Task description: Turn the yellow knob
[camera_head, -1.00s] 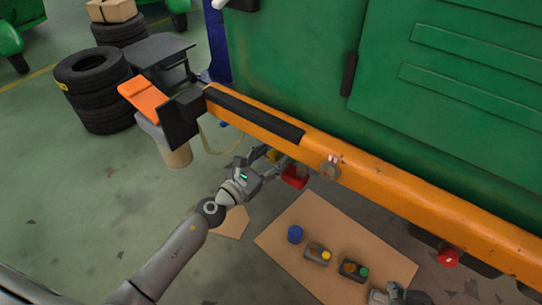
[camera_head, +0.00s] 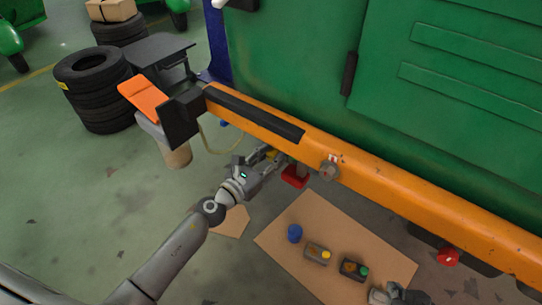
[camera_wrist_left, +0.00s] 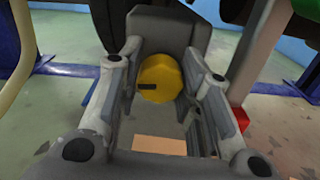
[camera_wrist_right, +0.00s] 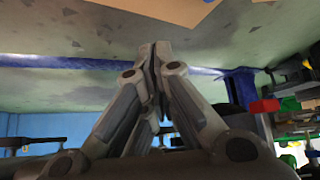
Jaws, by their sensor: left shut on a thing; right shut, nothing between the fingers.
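The yellow knob (camera_wrist_left: 160,78) shows in the left wrist view, on a dark grey housing. A short black mark sits on its left side. My left gripper (camera_head: 268,154) is under the orange beam in the head view, and its fingers are shut on the knob from both sides. In the head view only a bit of yellow shows at the fingertips. My right gripper (camera_wrist_right: 157,55) is shut and empty, with its fingertips together. In the head view it shows at the bottom edge (camera_head: 397,296), away from the knob.
The orange beam (camera_head: 400,188) runs along the green vehicle body (camera_head: 290,60), above my left gripper. A red block (camera_head: 295,178) hangs beside that gripper. A cardboard sheet (camera_head: 300,272) on the floor holds a blue cap (camera_head: 295,233) and small button boxes (camera_head: 318,254). Tyres (camera_head: 95,90) stand at left.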

